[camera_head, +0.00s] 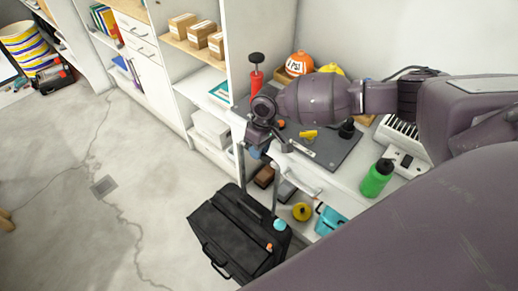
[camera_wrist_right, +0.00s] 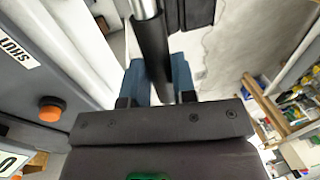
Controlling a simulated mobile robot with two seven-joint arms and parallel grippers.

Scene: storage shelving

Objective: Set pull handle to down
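A black suitcase (camera_head: 238,238) stands on the floor beside the shelving. Its pull handle (camera_head: 242,163) is extended, with two thin metal poles rising from the case. My right gripper (camera_head: 257,150) is at the top of the handle and hides most of its grip. In the right wrist view, the dark grip bar and metal pole of the pull handle (camera_wrist_right: 152,45) pass between the blue fingertips of my right gripper (camera_wrist_right: 157,80). The fingers lie against both sides of the bar, with no clear gap. My left gripper is not in view.
The shelf right of the suitcase holds a green bottle (camera_head: 377,178), a dark mat (camera_head: 335,148), a red pump (camera_head: 257,80) and a teal box (camera_head: 330,220). A yellow round object (camera_head: 301,212) lies close to the suitcase. The floor (camera_head: 90,220) to the left is open.

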